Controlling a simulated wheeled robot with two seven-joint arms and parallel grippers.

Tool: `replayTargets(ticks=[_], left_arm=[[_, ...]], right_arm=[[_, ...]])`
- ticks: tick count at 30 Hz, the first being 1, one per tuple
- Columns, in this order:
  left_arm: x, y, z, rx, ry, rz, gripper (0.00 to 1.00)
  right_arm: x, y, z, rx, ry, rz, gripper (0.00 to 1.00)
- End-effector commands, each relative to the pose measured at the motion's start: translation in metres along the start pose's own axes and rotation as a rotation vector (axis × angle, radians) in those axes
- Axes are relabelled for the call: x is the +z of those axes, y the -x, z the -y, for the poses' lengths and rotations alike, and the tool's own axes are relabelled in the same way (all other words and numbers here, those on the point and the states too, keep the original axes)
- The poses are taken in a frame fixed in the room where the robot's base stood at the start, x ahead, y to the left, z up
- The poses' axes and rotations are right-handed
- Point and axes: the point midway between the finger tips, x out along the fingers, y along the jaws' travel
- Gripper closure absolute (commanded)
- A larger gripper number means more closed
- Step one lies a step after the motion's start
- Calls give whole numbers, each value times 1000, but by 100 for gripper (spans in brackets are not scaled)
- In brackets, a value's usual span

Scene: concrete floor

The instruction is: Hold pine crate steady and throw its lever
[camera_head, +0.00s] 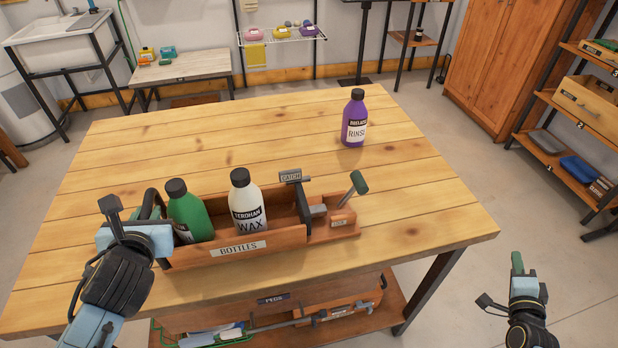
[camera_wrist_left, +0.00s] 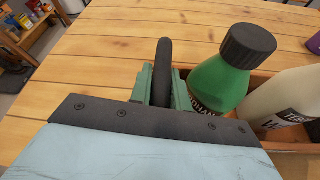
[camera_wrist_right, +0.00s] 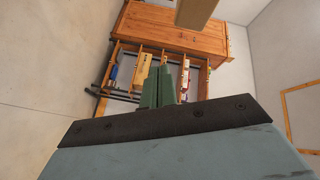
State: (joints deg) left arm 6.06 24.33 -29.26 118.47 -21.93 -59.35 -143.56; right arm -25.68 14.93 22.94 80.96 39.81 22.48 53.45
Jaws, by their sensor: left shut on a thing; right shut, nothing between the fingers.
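The pine crate (camera_head: 285,239), labelled BOTTLES, stands on the wooden table near its front edge. It holds a green bottle (camera_head: 188,212) and a white WAX bottle (camera_head: 246,205), both black-capped. Its lever (camera_head: 359,182), a metal rod with a dark green knob, leans up to the right from the crate's right end. A small CATCH sign (camera_head: 290,177) stands behind. My left gripper (camera_head: 150,208) is shut on the dark handle (camera_wrist_left: 164,70) at the crate's left end. My right gripper (camera_head: 517,264) is shut and empty, out beyond the table's right edge, far from the lever.
A purple RINSE bottle (camera_head: 355,119) stands at the back right of the table (camera_head: 420,205). The tabletop right of the crate is clear. A lower shelf (camera_head: 395,302) carries tools and boxes. Shelving (camera_head: 560,165) and a wooden cabinet (camera_head: 500,65) stand at the right.

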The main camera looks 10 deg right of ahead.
Motion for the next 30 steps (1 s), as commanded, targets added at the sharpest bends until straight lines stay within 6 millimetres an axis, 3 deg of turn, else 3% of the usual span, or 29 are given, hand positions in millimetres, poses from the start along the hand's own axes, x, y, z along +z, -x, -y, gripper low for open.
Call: replayTargets(ticks=[1, 6, 9, 11, 13, 16, 21, 24, 27, 30], left_arm=[[-6, 0, 4, -9, -2, -13, 100], [-6, 0, 4, -9, -2, -13, 100], [-6, 0, 4, -9, -2, -13, 100], [-6, 0, 4, -9, -2, -13, 100], [-6, 0, 4, -9, -2, -13, 100], [-6, 0, 4, -9, -2, -13, 100], [-6, 0, 4, -9, -2, -14, 100], [-6, 0, 4, -9, -2, -14, 100], [-6, 0, 4, -9, -2, -14, 100], [-6, 0, 4, -9, -2, -14, 100]], right_arm=[[-25, -14, 38, -88, -101, -61, 100], [-96, -31, 154, -372, -446, -181, 100], [-117, -28, 211, -506, -595, -171, 100], [-118, -26, 242, -563, -658, -129, 100], [-100, -23, 276, -593, -691, -31, 100], [-31, -16, 298, -532, -620, 188, 100], [77, 14, 285, -390, -404, 486, 100], [122, 39, 270, -329, -291, 620, 100], [150, 58, 257, -291, -213, 709, 100], [164, 69, 250, -273, -169, 756, 100]])
